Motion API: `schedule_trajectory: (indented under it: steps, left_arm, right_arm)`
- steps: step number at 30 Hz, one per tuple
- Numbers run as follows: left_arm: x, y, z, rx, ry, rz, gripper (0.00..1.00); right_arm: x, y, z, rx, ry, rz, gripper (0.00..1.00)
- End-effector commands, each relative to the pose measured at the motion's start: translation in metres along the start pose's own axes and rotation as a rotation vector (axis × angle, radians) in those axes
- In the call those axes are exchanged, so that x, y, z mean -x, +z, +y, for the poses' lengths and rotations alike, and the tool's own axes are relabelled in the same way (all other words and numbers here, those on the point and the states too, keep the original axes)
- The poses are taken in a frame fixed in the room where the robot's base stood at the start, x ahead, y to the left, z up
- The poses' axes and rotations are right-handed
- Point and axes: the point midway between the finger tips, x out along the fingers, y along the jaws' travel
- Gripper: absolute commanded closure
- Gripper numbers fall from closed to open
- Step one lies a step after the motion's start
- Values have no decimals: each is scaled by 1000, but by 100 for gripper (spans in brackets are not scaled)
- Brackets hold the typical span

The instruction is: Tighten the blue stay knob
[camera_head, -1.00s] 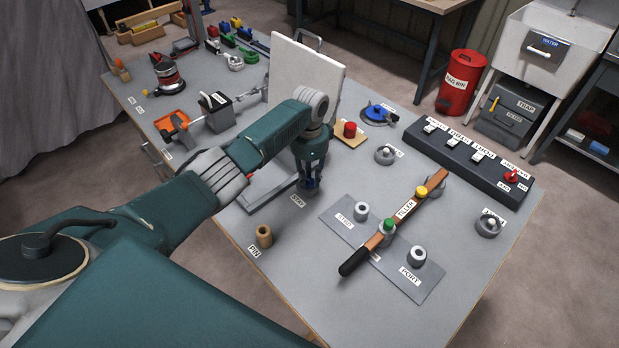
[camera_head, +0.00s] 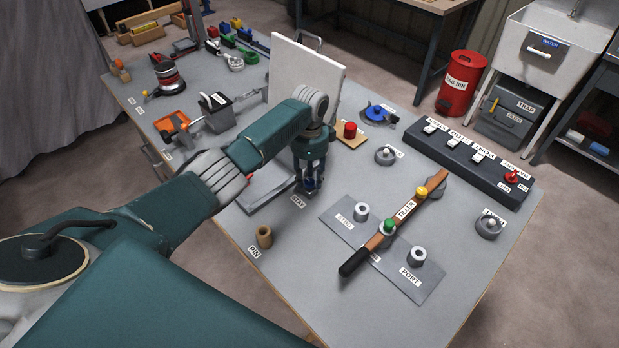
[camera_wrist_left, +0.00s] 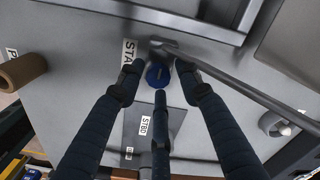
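The blue stay knob (camera_wrist_left: 158,75) shows in the left wrist view beside the STAY label (camera_wrist_left: 128,52), at the end of a grey bar (camera_wrist_left: 235,88). My left gripper (camera_head: 309,187) points down over it at the front edge of the pale hatch stand. In the wrist view its three dark fingers stand around the knob, with small gaps at the left and right fingers, so it looks open. The third finger's tip is close to the knob's near edge; I cannot tell whether it touches. In the head view the fingers mostly hide the knob. My right gripper is not in view.
Right of the gripper lie the plate marked STBD and PORT (camera_head: 340,215) and the tiller (camera_head: 405,210). A tan pin (camera_head: 264,237) stands at the front left. A white upright panel (camera_head: 290,75) rises behind my arm. A switch box (camera_head: 465,160) stands at the right.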

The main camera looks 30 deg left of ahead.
Motion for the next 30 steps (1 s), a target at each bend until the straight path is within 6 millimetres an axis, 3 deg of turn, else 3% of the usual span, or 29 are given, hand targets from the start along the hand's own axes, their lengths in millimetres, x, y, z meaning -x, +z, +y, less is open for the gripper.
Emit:
schedule_trajectory:
  steps: [12,24,30]
  left_arm:
    - [6,0,1,0,2,0,57]
    - [86,0,0,2,0,1,57]
    - [112,0,0,0,1,0,57]
  right_arm:
    - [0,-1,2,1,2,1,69]
    - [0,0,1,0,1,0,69]
    - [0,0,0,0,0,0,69]
